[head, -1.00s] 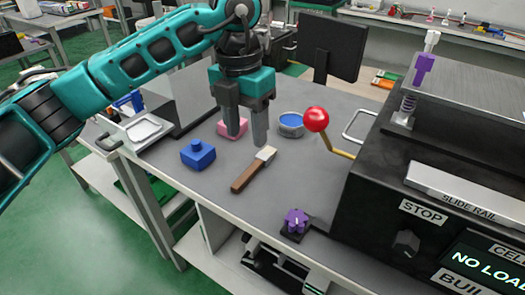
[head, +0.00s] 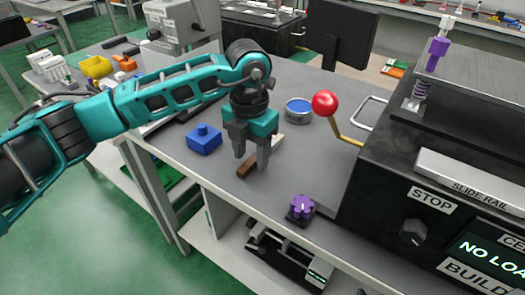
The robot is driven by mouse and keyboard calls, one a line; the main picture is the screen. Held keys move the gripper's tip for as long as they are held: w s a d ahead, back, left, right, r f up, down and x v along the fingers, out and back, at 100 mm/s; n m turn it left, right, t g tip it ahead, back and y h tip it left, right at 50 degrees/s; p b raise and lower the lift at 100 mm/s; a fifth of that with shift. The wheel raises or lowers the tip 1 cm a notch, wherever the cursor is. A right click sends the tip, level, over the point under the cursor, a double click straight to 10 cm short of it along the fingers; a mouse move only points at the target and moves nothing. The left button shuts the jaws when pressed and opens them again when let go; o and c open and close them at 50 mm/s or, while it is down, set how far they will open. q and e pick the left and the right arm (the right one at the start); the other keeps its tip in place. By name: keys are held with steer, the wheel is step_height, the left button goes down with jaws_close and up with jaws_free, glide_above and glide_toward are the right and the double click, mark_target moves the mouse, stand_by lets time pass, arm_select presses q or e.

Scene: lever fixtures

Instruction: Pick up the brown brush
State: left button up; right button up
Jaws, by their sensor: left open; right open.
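The brown brush (head: 247,168) lies on the grey table, its brown handle toward the front and its pale head (head: 278,144) toward the back right. My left gripper (head: 252,163) points down right over the brush, its fingers apart on either side of it and hiding its middle. I cannot tell whether the fingers touch the brush or the table. My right gripper is not in view.
A blue block (head: 204,140) sits just left of my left gripper. A blue-topped round tin (head: 299,109) and a lever with a red ball (head: 325,103) are to the right. A purple knob (head: 301,207) is near the front edge. A black machine (head: 385,190) fills the right side.

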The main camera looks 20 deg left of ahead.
arm_select(q)
steer(key=shift+f, duration=0.5)
steer(key=shift+c, duration=0.5)
jaws_close()
